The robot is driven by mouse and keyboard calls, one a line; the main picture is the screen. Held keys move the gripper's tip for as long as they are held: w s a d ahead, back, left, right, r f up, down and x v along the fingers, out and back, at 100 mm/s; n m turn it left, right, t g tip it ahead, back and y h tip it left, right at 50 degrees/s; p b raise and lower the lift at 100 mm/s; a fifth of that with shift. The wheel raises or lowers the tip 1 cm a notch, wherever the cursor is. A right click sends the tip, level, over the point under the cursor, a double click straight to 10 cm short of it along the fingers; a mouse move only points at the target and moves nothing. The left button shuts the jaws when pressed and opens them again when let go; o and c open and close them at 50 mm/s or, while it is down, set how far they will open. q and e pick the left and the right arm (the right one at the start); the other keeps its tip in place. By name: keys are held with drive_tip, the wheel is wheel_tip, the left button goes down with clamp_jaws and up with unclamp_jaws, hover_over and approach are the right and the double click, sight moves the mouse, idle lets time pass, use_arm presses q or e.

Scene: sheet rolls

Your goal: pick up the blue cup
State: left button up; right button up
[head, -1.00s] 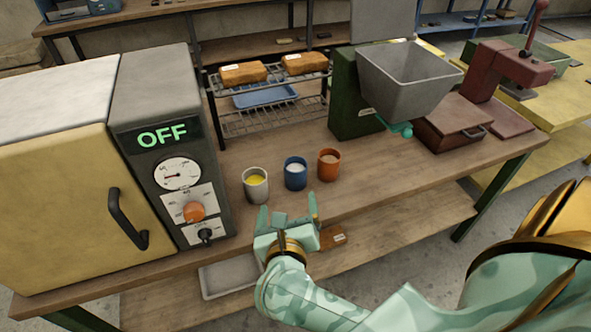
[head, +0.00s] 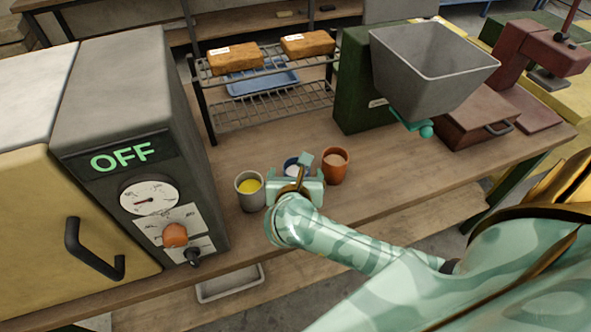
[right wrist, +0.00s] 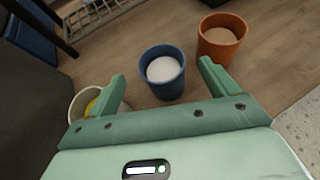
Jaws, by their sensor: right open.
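The blue cup (right wrist: 163,76) stands upright on the wooden bench and holds something white. In the right wrist view it is just ahead of my right gripper (right wrist: 160,80), between the lines of its two open fingers. In the head view only the top of the blue cup (head: 292,166) shows, because my right gripper (head: 298,178) hides the rest. The fingers are apart and empty. I cannot tell whether either finger touches the cup. My left gripper is not in view.
An orange cup (head: 334,166) with brownish contents stands close right of the blue cup. A grey cup (head: 250,192) with yellow contents stands close left. An oven-like machine reading OFF (head: 150,120) is at left. A rack (head: 270,118) with two loaves stands behind.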

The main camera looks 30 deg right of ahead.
sight(297, 169)
drive_tip(key=x, duration=0.2)
drive_tip(key=shift+w+d+f, duration=0.15)
drive_tip(key=shift+w+f, duration=0.05)
drive_tip(key=b+x, duration=0.1)
drive_tip(key=x, duration=0.1)
drive_tip(key=b+x, duration=0.1)
drive_tip(key=x, duration=0.1)
drive_tip(key=shift+s+f, duration=0.15)
drive_tip(key=shift+f, duration=0.2)
drive_tip(key=shift+w+d+f, duration=0.1)
drive_tip(key=shift+w+d, duration=0.05)
drive_tip(key=shift+w, duration=0.15)
drive_tip(key=shift+s, duration=0.1)
drive_tip(key=shift+c, duration=0.6)
drive_tip(key=c, duration=1)
